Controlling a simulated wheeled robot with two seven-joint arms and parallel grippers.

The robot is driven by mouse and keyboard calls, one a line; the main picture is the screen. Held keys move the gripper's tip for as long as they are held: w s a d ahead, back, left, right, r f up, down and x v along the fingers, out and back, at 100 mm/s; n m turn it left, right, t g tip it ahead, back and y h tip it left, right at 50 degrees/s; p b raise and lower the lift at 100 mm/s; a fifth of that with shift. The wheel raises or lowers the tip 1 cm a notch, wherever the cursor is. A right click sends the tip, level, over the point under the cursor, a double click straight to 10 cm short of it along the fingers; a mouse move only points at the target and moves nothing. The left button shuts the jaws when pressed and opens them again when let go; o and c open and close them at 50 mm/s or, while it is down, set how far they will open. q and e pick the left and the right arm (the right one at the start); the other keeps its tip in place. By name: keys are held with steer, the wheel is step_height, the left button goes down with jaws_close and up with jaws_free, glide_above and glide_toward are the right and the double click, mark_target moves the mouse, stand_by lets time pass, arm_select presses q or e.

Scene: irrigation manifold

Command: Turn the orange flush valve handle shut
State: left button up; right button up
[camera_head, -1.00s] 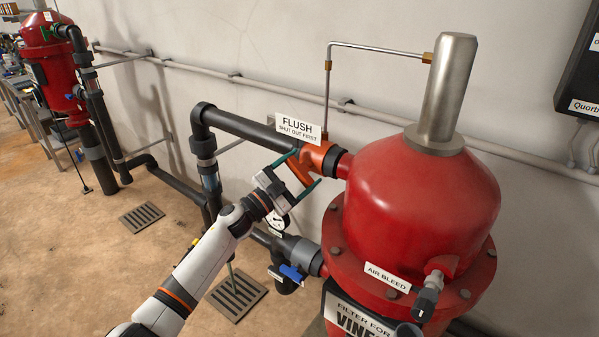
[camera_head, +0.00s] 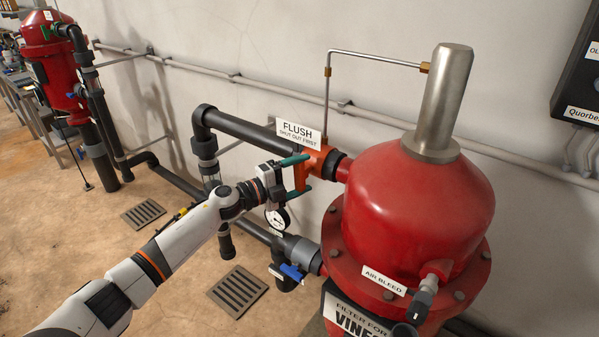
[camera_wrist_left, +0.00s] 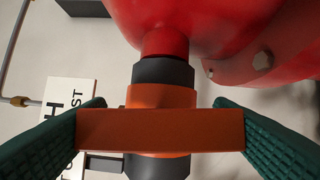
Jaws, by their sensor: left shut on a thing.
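The orange flush valve handle (camera_head: 300,175) hangs from the orange valve body (camera_head: 322,160) on the dark pipe beside the red filter. In the left wrist view the handle (camera_wrist_left: 160,130) is a flat orange bar crossing between my green fingers. My left gripper (camera_head: 302,176) is shut on the handle, one fingertip at each end of the bar in the wrist view. The FLUSH sign (camera_head: 298,134) stands just above and left of the valve. My right gripper is not in view.
The large red filter (camera_head: 415,200) stands right of the valve. A round gauge (camera_head: 277,218) and a blue valve handle (camera_head: 291,271) sit below my left gripper. Dark piping (camera_head: 245,127) runs left of the valve.

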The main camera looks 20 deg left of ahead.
arm_select(q)
steer(key=shift+f+m, duration=0.1)
steer(key=shift+m, duration=0.4)
steer(key=o, duration=1)
steer(key=shift+r+b+v, duration=0.2)
steer(key=shift+b+v, duration=1.65)
steer(key=shift+v, duration=4.15)
